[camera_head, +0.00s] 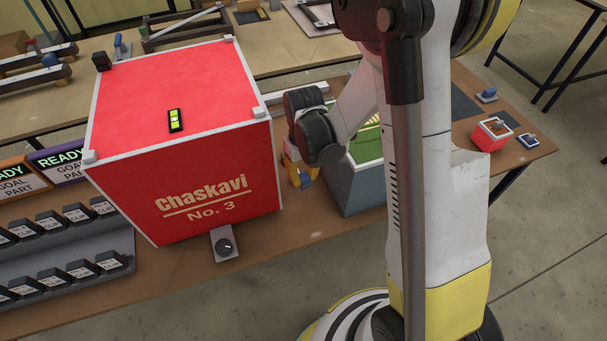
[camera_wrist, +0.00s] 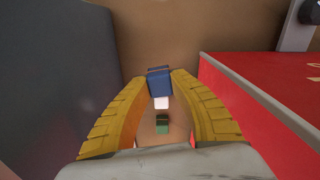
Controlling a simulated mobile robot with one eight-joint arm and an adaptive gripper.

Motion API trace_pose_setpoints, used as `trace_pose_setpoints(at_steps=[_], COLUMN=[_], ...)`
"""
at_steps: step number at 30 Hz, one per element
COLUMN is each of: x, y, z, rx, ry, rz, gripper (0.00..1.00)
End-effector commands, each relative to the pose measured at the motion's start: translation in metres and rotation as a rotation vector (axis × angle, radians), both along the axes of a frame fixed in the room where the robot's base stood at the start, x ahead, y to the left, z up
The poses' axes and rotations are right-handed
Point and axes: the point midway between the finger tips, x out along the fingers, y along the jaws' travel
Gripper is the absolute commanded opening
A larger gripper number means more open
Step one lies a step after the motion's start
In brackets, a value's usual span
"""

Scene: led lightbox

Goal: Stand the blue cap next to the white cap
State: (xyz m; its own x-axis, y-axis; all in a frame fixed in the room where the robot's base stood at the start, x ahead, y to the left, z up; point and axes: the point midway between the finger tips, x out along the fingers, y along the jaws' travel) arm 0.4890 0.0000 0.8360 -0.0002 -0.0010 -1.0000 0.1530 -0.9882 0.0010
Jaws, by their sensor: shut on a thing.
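My gripper (camera_head: 299,172) hangs between the large red box and the grey open box. In the wrist view its yellow fingers (camera_wrist: 160,76) are shut on the blue cap (camera_wrist: 158,86), a small dark blue block at the fingertips. A bit of the blue cap (camera_head: 305,181) also shows below the fingers in the head view. A small white piece (camera_wrist: 162,103), perhaps the white cap, shows just below the blue cap between the fingers. I cannot tell whether the two touch. A dark green piece (camera_wrist: 162,124) shows below the white one. Neither is visible in the head view.
The red box (camera_head: 225,165) stands close on the left, the grey box (camera_head: 362,186) close on the right. A narrow strip of brown table (camera_wrist: 145,40) is bare between them. A knob unit (camera_head: 225,245) sits before the red box. A small red box (camera_head: 491,134) stands far right.

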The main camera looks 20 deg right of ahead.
Motion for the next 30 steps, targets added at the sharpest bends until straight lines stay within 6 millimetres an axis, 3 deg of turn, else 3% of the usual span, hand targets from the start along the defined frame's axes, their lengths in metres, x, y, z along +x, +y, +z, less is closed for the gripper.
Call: trace_pose_setpoints(at_steps=[11,30], x=[0.000,0.000], y=[0.000,0.000], z=[-0.005,-0.046], rx=[0.000,0.000], ry=[0.000,0.000], rz=[0.000,0.000], gripper=[0.00,0.00])
